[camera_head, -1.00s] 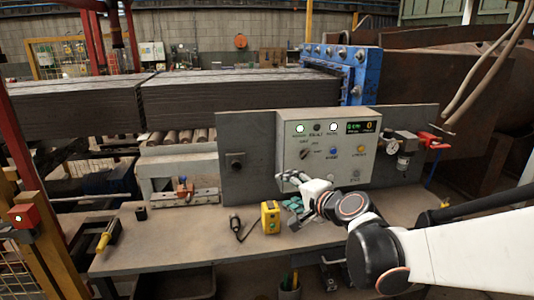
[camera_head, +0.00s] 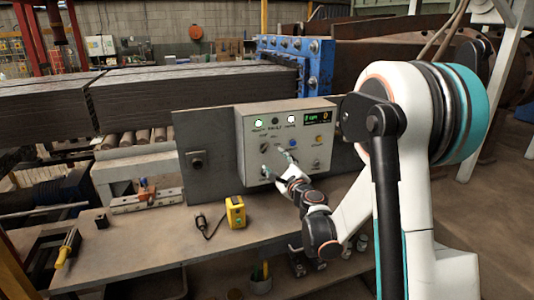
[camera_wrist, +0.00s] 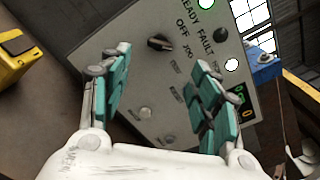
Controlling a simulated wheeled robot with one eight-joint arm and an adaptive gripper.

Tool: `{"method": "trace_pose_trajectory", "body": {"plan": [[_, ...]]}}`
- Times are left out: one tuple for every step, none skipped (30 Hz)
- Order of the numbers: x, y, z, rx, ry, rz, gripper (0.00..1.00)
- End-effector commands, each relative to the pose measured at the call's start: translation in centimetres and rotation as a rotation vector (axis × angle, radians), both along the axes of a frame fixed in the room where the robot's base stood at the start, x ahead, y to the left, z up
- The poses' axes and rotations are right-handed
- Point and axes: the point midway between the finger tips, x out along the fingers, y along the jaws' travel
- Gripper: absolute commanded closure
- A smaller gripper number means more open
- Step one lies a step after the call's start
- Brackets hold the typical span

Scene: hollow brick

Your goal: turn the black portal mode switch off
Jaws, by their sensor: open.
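The black portal mode switch (camera_head: 265,147) is a small rotary knob on the light grey control panel (camera_head: 247,135). In the wrist view the knob (camera_wrist: 160,42) sits near the top middle, with the letters OFF beside it; I cannot tell which mark it points to. My gripper (camera_head: 277,163) is in front of the panel, just below the knob. In the wrist view my gripper (camera_wrist: 162,70) has its teal-padded fingers spread wide, with nothing between them. The knob lies beyond the fingertips, towards the left finger, and appears apart from them.
Lit white lamps (camera_head: 259,124) and a green display (camera_head: 317,117) are above the knob. A blue button (camera_head: 293,143) and a yellow button (camera_head: 319,138) are to its right. A yellow device (camera_head: 235,212) with a cable stands on the bench (camera_head: 150,245) below.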

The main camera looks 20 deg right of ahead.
Motion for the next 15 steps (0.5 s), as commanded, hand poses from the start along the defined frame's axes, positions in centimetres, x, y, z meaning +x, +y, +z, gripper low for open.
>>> {"method": "trace_pose_trajectory", "body": {"plan": [[1.1, 0.1, -0.2, -0.001, 0.0, 0.001, 0.43], [1.7, 0.1, -0.2, -0.001, 0.001, 0.002, 0.43], [2.5, 0.1, -0.2, -0.001, 0.001, 0.002, 0.43], [3.1, 0.1, -0.2, -0.001, 0.001, 0.002, 0.43], [3.7, 0.1, -0.2, -0.001, 0.001, 0.002, 0.43], [4.5, 0.0, -0.2, -0.002, 0.0, 0.001, 0.43], [5.1, 0.0, -0.2, -0.002, 0.0, 0.001, 0.43], [5.6, 0.0, -0.2, -0.002, 0.0, 0.001, 0.43], [6.4, 0.0, -0.2, -0.002, 0.0, 0.001, 0.43], [6.9, 0.1, -0.2, -0.002, 0.0, 0.001, 0.43], [7.4, 0.1, -0.2, -0.002, 0.0, 0.001, 0.43], [7.9, 0.1, -0.2, -0.002, 0.0, 0.001, 0.43], [8.4, 0.1, -0.2, -0.002, 0.0, 0.001, 0.43], [8.7, 0.1, -0.2, -0.002, 0.0, 0.001, 0.43], [9.2, 0.1, -0.1, -0.002, 0.0, 0.001, 0.43]]}}
